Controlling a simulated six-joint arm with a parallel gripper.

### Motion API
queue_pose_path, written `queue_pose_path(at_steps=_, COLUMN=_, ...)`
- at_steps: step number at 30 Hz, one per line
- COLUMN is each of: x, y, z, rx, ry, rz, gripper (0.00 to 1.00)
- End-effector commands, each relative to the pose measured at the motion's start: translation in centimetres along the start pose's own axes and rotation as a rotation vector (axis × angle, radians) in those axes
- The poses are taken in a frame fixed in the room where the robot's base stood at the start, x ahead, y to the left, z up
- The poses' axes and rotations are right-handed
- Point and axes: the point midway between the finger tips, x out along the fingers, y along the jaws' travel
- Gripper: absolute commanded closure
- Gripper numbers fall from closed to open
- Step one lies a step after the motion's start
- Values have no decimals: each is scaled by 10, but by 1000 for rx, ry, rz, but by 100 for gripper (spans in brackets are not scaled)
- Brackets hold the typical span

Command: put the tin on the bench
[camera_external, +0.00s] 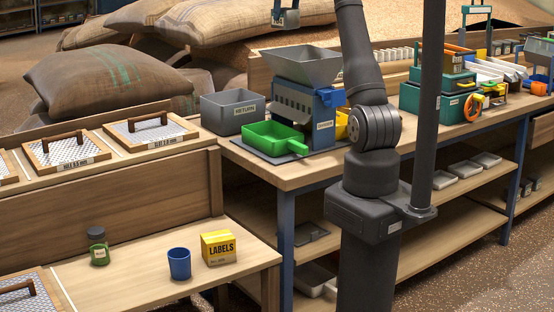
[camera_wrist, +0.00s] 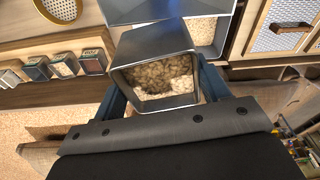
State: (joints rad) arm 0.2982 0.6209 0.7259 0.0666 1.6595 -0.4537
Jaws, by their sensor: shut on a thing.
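In the wrist view, my gripper (camera_wrist: 163,88) has its blue fingers shut on a square grey metal tin (camera_wrist: 158,103). The tin is open-topped and tilted in the picture, with pale, grain-like stuff inside. The wooden bench (camera_external: 262,172) runs to the right behind my arm, and a lower wooden bench top (camera_external: 140,272) is at front left.
On the bench stand a grey RETURN bin (camera_external: 232,112), a green tray (camera_external: 270,139), a hopper (camera_external: 300,64) and green toolboxes (camera_external: 436,96). The lower top holds a green jar (camera_external: 98,246), blue cup (camera_external: 179,264) and yellow LABELS box (camera_external: 218,247), with bare wood around them. Sacks (camera_external: 100,87) lie behind.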

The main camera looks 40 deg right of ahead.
Motion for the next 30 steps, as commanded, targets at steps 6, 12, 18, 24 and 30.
queue_pose_path(at_steps=6, x=-10, y=98, z=63, rx=183, ry=0, rz=28, gripper=62)
queue_pose_path(at_steps=12, x=-20, y=173, z=130, rx=343, ry=0, rz=52, gripper=62)
queue_pose_path(at_steps=18, x=-32, y=235, z=209, rx=504, ry=0, rz=77, gripper=62)
queue_pose_path(at_steps=24, x=-44, y=284, z=295, rx=664, ry=0, rz=101, gripper=62)
queue_pose_path(at_steps=30, x=-56, y=314, z=374, rx=801, ry=0, rz=122, gripper=62)
